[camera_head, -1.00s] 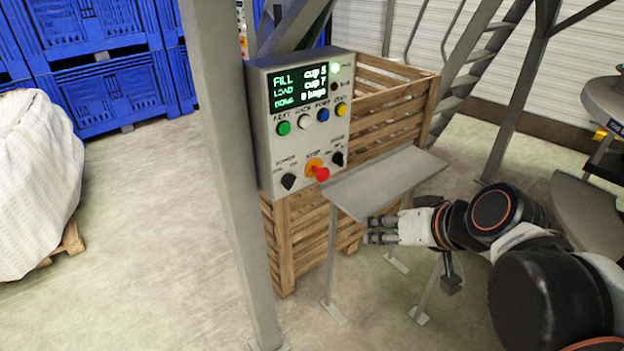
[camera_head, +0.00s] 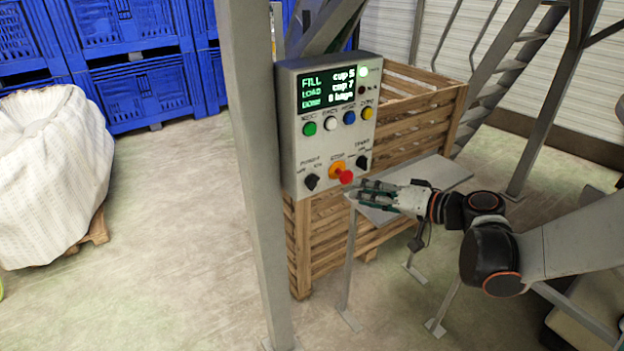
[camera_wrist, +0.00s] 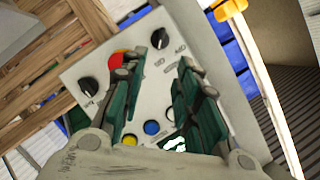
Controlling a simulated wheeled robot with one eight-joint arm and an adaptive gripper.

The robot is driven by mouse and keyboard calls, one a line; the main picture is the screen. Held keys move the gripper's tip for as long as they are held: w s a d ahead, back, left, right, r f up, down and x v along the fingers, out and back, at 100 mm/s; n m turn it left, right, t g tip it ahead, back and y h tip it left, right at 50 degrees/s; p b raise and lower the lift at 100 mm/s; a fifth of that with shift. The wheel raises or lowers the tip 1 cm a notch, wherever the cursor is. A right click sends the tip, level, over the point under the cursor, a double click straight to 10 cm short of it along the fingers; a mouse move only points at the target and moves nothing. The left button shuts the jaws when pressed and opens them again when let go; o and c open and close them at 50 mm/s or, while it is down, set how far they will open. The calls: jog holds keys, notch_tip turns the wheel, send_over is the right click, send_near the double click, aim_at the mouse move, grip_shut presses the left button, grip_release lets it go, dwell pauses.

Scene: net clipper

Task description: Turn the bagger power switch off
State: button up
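The grey control box (camera_head: 333,120) stands beside a post, with a lit display, coloured buttons and a lower row of controls. The black power knob (camera_head: 312,182) is at its lower left; its exact pointing direction is hard to read. In the wrist view, which is turned over, the power knob (camera_wrist: 159,38) shows near the top, between the fingers. My gripper (camera_head: 364,190) is in front of the box's lower right, to the right of the power knob. In the wrist view my gripper (camera_wrist: 157,68) is open and empty, apart from the knob.
A red stop button (camera_head: 345,176) on an orange base protrudes between the power knob and another black knob (camera_head: 362,162). A grey shelf (camera_head: 440,180) lies under my arm. A steel post (camera_head: 252,170) stands left of the box, a wooden crate (camera_head: 420,105) behind it.

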aim_at(318, 183)
jog(key=b+x, duration=0.3)
jog(key=x, duration=1.1)
jog(key=shift+s+b, duration=0.1)
jog(key=shift+b, duration=0.25)
grip_shut()
